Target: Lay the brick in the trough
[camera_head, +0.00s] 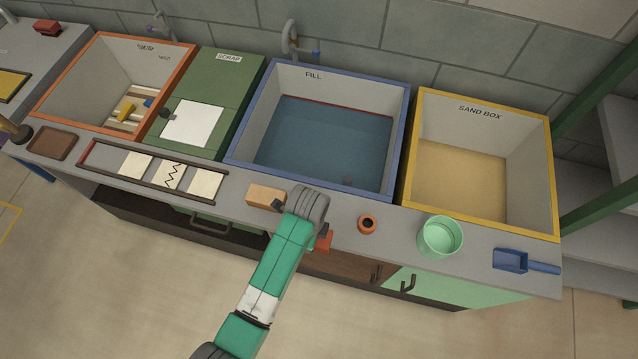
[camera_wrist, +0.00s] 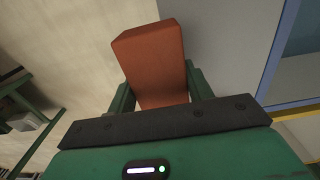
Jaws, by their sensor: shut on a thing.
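The orange-red brick (camera_wrist: 155,60) is between the two green fingers of my gripper (camera_wrist: 160,95), which is shut on it. The brick's far end sticks out beyond the fingers, and no hollow shows in its visible faces. In the head view a small part of the brick (camera_head: 323,242) shows at the counter's front edge, mostly hidden by my wrist. The blue-rimmed trough marked FILL (camera_head: 233,150) stands behind my gripper and holds dark blue water. A small round thing shows in the water near its front wall.
A tan block (camera_head: 265,196) lies left of my wrist. The yellow-rimmed sand box (camera_head: 549,170) and green SCRAP lid (camera_head: 221,90) flank the trough.

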